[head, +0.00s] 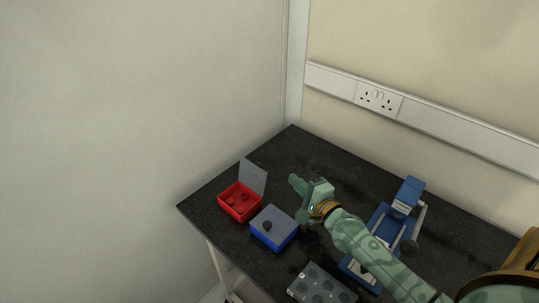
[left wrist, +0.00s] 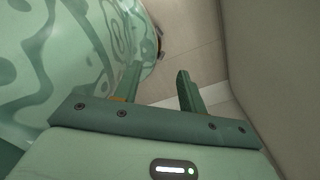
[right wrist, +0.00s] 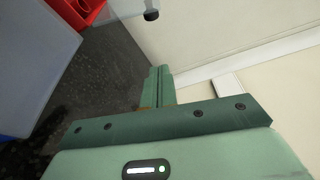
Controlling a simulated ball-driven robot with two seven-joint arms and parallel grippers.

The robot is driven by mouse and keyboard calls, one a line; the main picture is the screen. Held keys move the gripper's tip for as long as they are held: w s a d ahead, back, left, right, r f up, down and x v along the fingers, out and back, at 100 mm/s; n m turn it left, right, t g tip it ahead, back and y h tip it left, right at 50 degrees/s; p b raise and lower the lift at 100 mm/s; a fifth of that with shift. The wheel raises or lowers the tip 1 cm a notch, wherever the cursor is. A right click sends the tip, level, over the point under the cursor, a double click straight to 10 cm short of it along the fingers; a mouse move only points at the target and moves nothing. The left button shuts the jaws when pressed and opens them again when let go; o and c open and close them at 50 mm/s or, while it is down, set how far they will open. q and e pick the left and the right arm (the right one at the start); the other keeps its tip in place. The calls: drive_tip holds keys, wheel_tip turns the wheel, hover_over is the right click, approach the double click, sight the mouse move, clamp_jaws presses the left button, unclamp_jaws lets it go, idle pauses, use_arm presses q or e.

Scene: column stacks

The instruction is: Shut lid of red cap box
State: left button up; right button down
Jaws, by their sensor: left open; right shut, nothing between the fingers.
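The red box (head: 234,209) stands near the left side of the black table, with dark round caps inside. Its grey see-through lid (head: 254,177) stands raised at the back right edge, so the box is open. In the right wrist view the red box (right wrist: 84,10) shows at the top left, and part of its lid with a dark knob (right wrist: 151,15) is at the top. My right gripper (head: 294,184) is shut and empty, to the right of the raised lid and apart from it. My left gripper (left wrist: 158,88) is open and empty, away from the table.
A blue box (head: 273,236) with a shut grey lid and dark knob stands in front of my right gripper. A dark grey tray with round wells (head: 318,285) lies at the front. A blue device (head: 409,195) stands to the right, behind my right arm. The back corner of the table is clear.

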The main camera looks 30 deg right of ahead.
sight(255, 175)
drive_tip(key=w, duration=0.4)
drive_tip(key=shift+w+a+b, duration=0.1)
drive_tip(key=shift+w+b, duration=0.15)
drive_tip(key=shift+b, duration=0.15)
drive_tip(key=w, duration=0.2)
drive_tip(key=w+b, duration=0.1)
drive_tip(key=w, duration=0.2)
drive_tip(key=shift+w+a+f, duration=0.15)
drive_tip(key=shift+w+f, duration=0.15)
drive_tip(key=shift+f, duration=0.1)
use_arm(q)
drive_tip(key=shift+s+a+f+p, duration=0.2)
drive_tip(key=shift+s+f+p, duration=0.1)
drive_tip(key=shift+s+p, duration=0.25)
use_arm(e)
drive_tip(key=a, duration=0.1)
drive_tip(key=s+a, duration=0.1)
drive_tip(key=a+r, duration=0.1)
drive_tip(key=shift+s+a, duration=0.15)
drive_tip(key=shift+a, duration=0.2)
use_arm(q)
drive_tip(key=shift+s, duration=0.1)
use_arm(e)
drive_tip(key=shift+r, duration=0.1)
drive_tip(key=shift+s+a+r+n, duration=0.1)
drive_tip(key=shift+n, duration=0.2)
